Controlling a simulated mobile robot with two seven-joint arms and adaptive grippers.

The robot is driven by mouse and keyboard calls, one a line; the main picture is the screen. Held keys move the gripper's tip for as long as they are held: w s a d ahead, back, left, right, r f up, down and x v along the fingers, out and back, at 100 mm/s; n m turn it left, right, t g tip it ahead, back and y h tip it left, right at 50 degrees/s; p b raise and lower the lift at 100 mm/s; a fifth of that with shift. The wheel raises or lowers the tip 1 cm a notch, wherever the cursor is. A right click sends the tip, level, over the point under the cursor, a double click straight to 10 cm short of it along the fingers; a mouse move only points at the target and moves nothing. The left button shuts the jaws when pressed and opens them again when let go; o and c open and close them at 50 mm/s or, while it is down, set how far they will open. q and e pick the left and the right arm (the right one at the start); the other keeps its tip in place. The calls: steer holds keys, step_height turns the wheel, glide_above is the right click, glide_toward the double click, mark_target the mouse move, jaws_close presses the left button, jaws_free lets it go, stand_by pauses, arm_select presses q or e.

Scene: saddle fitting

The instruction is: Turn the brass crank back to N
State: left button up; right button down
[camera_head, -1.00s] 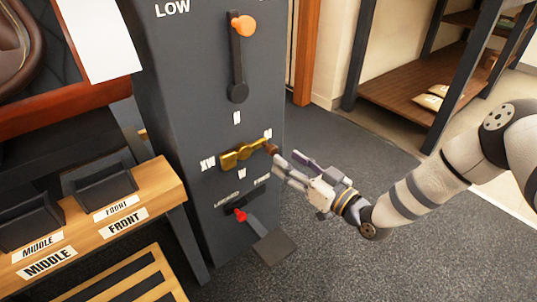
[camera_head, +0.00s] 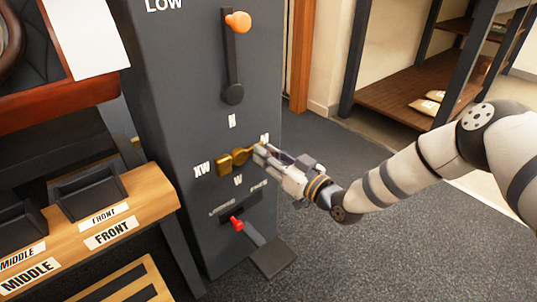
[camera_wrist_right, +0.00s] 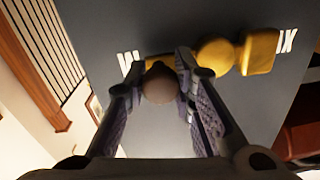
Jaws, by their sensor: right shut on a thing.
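The brass crank (camera_head: 240,157) sits on the front of the dark grey cabinet, and its arm points right and slightly up. Its brass hub also shows in the right wrist view (camera_wrist_right: 216,56). White labels surround it: XW (camera_head: 202,170) at left, W (camera_head: 238,180) below, and small, hard-to-read ones above (camera_head: 232,120) and at right (camera_head: 265,138). My right gripper (camera_head: 262,153) comes in from the right and hides the crank's outer end. In the wrist view its fingers are shut on the crank's brown knob (camera_wrist_right: 160,84). My left gripper is out of view.
Above the crank is a lever with an orange knob (camera_head: 238,22). Below it, a red-tipped lever (camera_head: 236,223) and a dark pedal plate (camera_head: 272,257) stick out. A wooden bench with black trays (camera_head: 90,193) stands at left. Carpet to the right is clear.

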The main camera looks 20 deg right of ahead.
steer(key=shift+r, duration=0.1)
